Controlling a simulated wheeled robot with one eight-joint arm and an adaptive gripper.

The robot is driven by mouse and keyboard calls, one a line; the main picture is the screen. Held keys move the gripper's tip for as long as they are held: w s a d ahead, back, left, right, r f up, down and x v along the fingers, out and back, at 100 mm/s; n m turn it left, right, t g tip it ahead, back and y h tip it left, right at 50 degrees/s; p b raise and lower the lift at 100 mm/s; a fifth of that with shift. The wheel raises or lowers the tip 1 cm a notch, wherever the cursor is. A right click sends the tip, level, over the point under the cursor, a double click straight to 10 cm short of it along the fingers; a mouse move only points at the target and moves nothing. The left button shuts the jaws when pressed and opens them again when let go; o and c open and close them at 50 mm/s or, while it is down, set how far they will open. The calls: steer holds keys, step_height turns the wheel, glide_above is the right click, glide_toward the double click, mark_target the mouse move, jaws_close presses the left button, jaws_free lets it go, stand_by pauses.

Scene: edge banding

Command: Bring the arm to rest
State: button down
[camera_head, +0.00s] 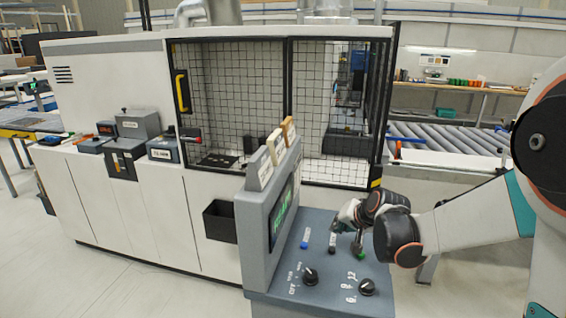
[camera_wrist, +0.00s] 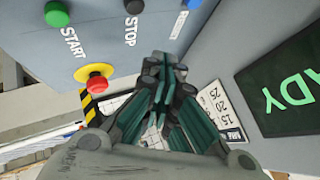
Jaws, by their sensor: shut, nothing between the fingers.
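My arm reaches in from the right in the head view, with my gripper (camera_head: 346,218) above the sloped control panel (camera_head: 322,289) of the machine. In the wrist view the fingers of my gripper (camera_wrist: 167,72) are together with nothing held. They point past the red emergency stop button (camera_wrist: 97,83) on its yellow base, which looks apart from them. The green START button (camera_wrist: 57,14) and the black STOP button (camera_wrist: 134,6) are at the top of that view. Whether the fingertips touch the panel cannot be told.
A console screen (camera_head: 283,213) with green text stands left of my gripper. Two black knobs, one on the left (camera_head: 310,276) and one on the right (camera_head: 367,287), sit on the panel. The meshed enclosure (camera_head: 235,90) rises behind. A roller conveyor (camera_head: 450,148) lies at the back right.

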steer(key=s+a+r+n+g+h+b, duration=0.1)
steer(key=s+r+b, duration=0.15)
steer(key=s, duration=0.65)
steer(key=s+a+r+n+b, duration=0.1)
steer(key=s+r+n, duration=0.15)
steer(key=s, duration=0.55)
steer(key=s+d+f+n+h+b, duration=0.1)
steer(key=s+f+b, duration=0.1)
steer(key=s, duration=1.3)
steer(key=shift+s+d+f+n+g+h, duration=0.15)
steer(key=shift+s+f+n+g+h, duration=0.2)
steer(key=shift+f, duration=0.35)
